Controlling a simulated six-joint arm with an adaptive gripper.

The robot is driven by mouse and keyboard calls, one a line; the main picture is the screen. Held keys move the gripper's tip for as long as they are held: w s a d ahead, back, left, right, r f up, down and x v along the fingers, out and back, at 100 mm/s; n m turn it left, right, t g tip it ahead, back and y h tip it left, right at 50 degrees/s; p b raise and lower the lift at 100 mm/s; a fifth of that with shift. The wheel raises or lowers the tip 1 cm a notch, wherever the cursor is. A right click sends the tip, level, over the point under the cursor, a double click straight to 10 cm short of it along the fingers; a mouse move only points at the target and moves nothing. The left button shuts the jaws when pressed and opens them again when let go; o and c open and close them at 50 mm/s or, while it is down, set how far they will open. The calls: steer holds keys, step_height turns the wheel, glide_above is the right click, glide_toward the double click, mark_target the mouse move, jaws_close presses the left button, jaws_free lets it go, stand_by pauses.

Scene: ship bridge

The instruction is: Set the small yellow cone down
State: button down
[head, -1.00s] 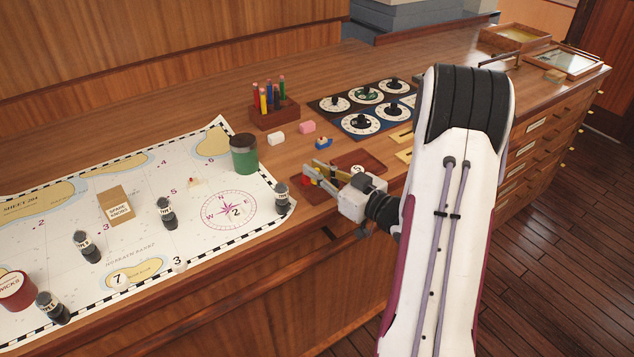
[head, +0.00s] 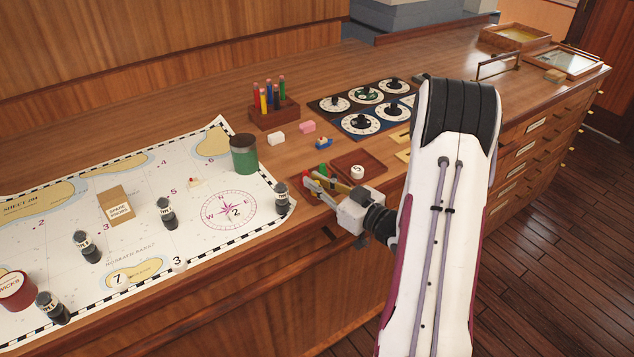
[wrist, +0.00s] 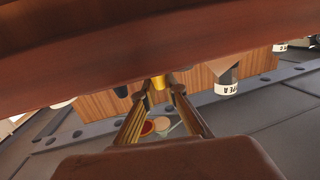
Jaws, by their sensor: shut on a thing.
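My gripper (head: 312,182) is low at the front edge of the counter, beside a shallow red-brown tray (head: 372,158). In the wrist view its two fingers (wrist: 158,92) close on the small yellow cone (wrist: 158,81), which shows between the tips. The cone's lower end and whether it touches anything are hidden in the wrist view. In the head view the cone cannot be made out clearly at the fingertips.
Small red and green pieces (head: 322,170) and a white numbered ball (head: 357,172) are at the tray. A green cylinder (head: 244,155) and black bottles (head: 282,197) stand on the chart (head: 120,165) to the left. A pencil block (head: 274,118) and dials (head: 362,122) lie behind.

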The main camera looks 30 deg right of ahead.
steer(key=shift+f, duration=0.1)
steer(key=c, duration=2.1)
jaws_free()
steer(key=shift+f, duration=0.1)
steer(key=shift+v, duration=3.9)
steer(key=shift+w, duration=0.1)
